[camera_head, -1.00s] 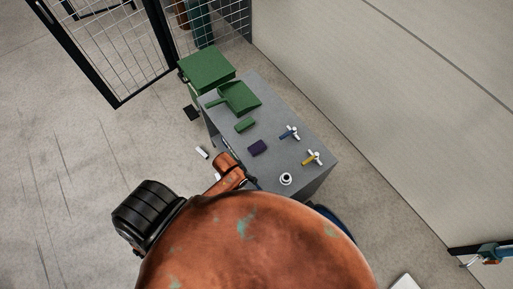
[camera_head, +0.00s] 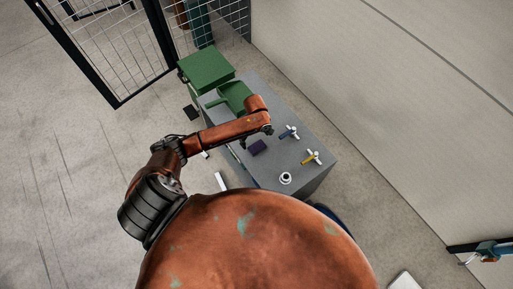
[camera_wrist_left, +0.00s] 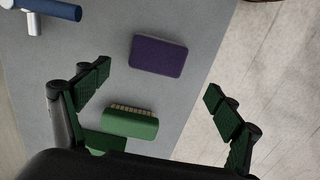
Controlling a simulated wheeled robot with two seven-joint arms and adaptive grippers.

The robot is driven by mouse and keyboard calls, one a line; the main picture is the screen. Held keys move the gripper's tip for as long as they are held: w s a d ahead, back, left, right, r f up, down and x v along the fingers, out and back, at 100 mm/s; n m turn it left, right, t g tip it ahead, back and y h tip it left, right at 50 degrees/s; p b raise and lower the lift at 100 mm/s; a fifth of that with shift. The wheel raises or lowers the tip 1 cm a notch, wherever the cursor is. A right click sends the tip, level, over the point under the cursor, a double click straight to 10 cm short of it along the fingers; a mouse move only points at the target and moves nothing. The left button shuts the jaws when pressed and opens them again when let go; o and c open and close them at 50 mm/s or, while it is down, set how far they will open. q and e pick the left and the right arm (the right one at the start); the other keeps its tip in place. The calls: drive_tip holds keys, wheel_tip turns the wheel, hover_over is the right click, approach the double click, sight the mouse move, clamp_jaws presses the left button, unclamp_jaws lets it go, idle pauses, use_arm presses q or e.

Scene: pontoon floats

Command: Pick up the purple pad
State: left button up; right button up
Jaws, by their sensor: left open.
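The purple pad (camera_head: 258,147) lies flat on the grey table, near its left edge in the head view. In the left wrist view the purple pad (camera_wrist_left: 159,55) lies ahead of the fingertips, between their lines. My left gripper (camera_wrist_left: 158,83) is open and empty, its two dark green-padded fingers spread wide. In the head view my left gripper (camera_head: 268,131) hangs from the arm's end over the table, beside the pad, and its fingers are barely visible. My right gripper is not in view.
A green brush (camera_wrist_left: 131,121) with pale bristles lies between the fingers in the wrist view. A green dustpan (camera_head: 234,95), a blue-handled valve (camera_head: 289,132), a yellow-handled valve (camera_head: 312,158) and a white round piece (camera_head: 286,179) share the grey table (camera_head: 305,182). A green box (camera_head: 207,67) stands behind.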

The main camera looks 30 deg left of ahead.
sight(257, 146)
use_arm(q)
drive_tip(key=f, duration=0.2)
drive_tip(key=f+b, duration=0.1)
drive_tip(key=f, duration=0.2)
drive_tip(key=f+b, duration=0.1)
drive_tip(key=f, duration=0.1)
drive_tip(key=shift+w+d+f, duration=0.15)
drive_tip(key=shift+d+f, duration=0.15)
drive_tip(key=shift+d, duration=0.05)
drive_tip(key=shift+c, duration=0.4)
drive_tip(key=c, duration=1)
